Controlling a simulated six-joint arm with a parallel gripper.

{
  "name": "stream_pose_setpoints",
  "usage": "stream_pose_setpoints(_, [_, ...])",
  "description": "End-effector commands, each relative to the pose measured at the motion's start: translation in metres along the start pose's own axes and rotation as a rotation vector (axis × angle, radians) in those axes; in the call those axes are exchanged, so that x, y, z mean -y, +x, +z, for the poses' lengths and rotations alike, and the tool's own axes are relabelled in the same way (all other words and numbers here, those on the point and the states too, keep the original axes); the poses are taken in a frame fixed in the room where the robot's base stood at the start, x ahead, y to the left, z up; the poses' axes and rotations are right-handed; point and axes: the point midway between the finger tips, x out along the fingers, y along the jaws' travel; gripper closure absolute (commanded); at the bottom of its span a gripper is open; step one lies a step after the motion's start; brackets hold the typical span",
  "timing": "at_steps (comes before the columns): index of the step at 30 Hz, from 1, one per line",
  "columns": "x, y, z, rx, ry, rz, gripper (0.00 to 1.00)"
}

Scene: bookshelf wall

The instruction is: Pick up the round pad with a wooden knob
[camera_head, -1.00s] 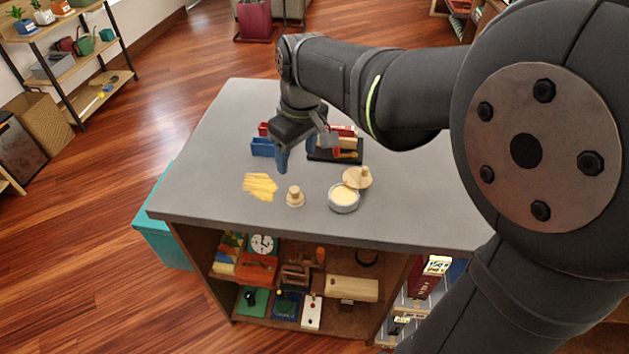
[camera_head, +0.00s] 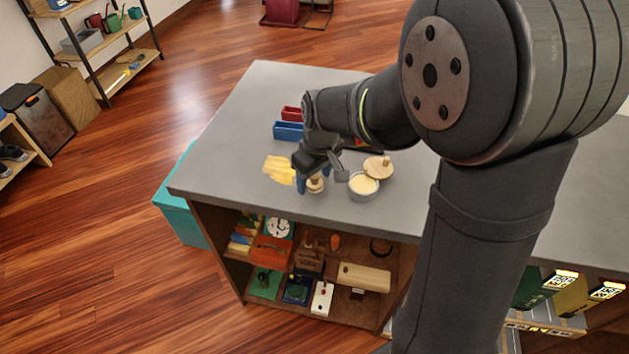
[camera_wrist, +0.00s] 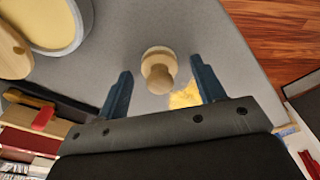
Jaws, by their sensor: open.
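The round pad with a wooden knob (camera_wrist: 158,70) stands knob-up on the grey counter (camera_wrist: 225,55). In the wrist view it lies just beyond and between the fingertips of my gripper (camera_wrist: 160,78). The two blue fingers are apart, with nothing between them that I can see held. In the head view my gripper (camera_head: 313,186) is low over the counter, and its wrist and fingers partly hide the pad (camera_head: 316,184). A yellow smear (camera_head: 279,169) lies on the counter left of the pad.
A round tin of yellow paste (camera_head: 363,186) and a wooden lid (camera_head: 378,167) are close on the pad's right. A blue tray (camera_head: 288,130) and a red tray (camera_head: 291,113) stand behind. The counter's front edge is near.

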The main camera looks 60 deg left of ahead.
Motion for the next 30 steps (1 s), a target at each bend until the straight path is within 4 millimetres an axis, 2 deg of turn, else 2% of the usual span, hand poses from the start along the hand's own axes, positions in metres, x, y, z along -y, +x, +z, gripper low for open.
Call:
stream_pose_setpoints(5, [0.0,0.0,0.0,-0.001,0.0,0.0,0.37])
stream_pose_setpoints(12, [0.0,0.0,0.0,-0.001,0.0,0.0,0.82])
stream_pose_setpoints(13, [0.0,0.0,0.0,-0.001,0.0,0.0,0.85])
stream_pose_setpoints(23, [0.0,-0.003,-0.001,-0.002,-0.001,0.001,0.85])
stream_pose_setpoints(26, [0.0,-0.011,-0.002,-0.004,-0.001,0.002,0.85])
stream_pose_setpoints(30, [0.0,-0.031,-0.005,-0.005,-0.001,0.002,0.85])
